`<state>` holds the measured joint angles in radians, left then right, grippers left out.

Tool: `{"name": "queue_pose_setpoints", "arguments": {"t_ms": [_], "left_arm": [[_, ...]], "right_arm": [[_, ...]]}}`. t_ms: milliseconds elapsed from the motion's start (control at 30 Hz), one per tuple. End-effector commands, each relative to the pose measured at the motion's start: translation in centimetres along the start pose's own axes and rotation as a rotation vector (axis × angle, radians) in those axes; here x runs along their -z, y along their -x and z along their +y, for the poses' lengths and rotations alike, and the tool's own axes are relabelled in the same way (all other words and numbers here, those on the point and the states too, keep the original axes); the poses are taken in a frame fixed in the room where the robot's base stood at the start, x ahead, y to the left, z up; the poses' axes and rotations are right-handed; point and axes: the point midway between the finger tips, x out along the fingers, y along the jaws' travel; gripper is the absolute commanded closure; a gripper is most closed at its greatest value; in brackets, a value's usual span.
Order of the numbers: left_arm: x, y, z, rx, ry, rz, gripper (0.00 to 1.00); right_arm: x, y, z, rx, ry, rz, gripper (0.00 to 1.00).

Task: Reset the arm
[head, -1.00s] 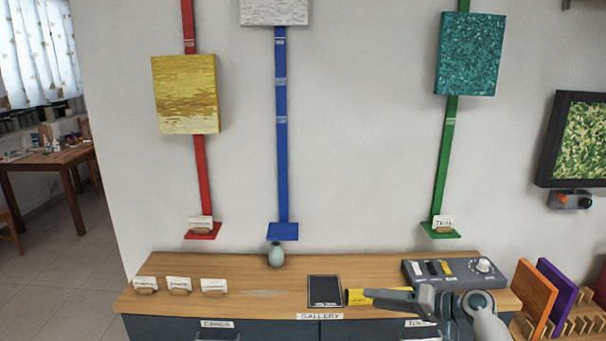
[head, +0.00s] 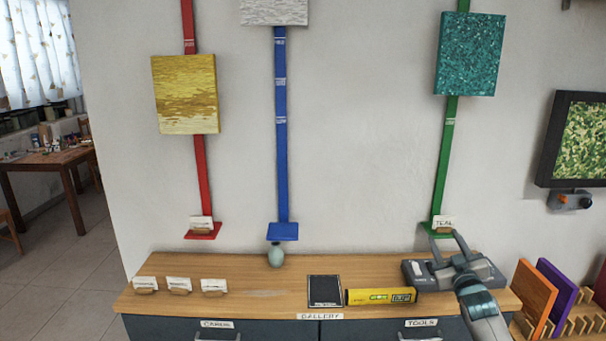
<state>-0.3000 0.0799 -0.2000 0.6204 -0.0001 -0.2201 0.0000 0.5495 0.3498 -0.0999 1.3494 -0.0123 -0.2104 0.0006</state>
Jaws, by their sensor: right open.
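My right gripper (head: 449,254) is open and empty. It stands over the grey control box (head: 491,272) at the right end of the cabinet top, its fingers pointing up and away toward the green ledge. The arm comes in from the lower right and hides much of the box. A yellow level-like bar (head: 366,297) with a dark display lies on the cabinet top, left of the gripper and apart from it. My left gripper is not in view.
The wooden cabinet top (head: 230,270) holds a black panel (head: 324,290), a small vase (head: 276,256) and several cards at left. Red, blue and green strips with ledges run up the wall behind. Orange (head: 535,296) and purple (head: 558,293) boards stand in a rack at right.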

Motion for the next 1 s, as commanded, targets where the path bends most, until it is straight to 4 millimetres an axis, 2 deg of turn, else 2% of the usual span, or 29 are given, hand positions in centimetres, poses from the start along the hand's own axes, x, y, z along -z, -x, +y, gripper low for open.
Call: {"name": "queue_pose_setpoints", "arguments": {"t_ms": [33,267,467,600,767,1000], "left_arm": [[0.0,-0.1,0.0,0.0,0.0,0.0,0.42],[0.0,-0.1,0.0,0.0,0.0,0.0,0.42],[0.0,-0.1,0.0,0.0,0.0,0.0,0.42],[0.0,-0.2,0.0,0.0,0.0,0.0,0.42],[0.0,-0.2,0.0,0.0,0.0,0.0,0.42],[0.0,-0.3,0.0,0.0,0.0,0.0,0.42]], "right_arm": [[-2.2,0.5,-1.0,0.012,-0.01,-0.035,0.55],[-9.4,2.9,-4.3,0.049,-0.023,-0.145,0.55],[-17.6,6.7,-8.1,0.092,-0.034,-0.272,0.55],[-24.0,10.6,-11.1,0.126,-0.042,-0.375,0.55],[-30.7,15.9,-14.4,0.165,-0.05,-0.491,0.55],[-39.8,25.2,-19.1,0.223,-0.059,-0.663,0.55]]}}
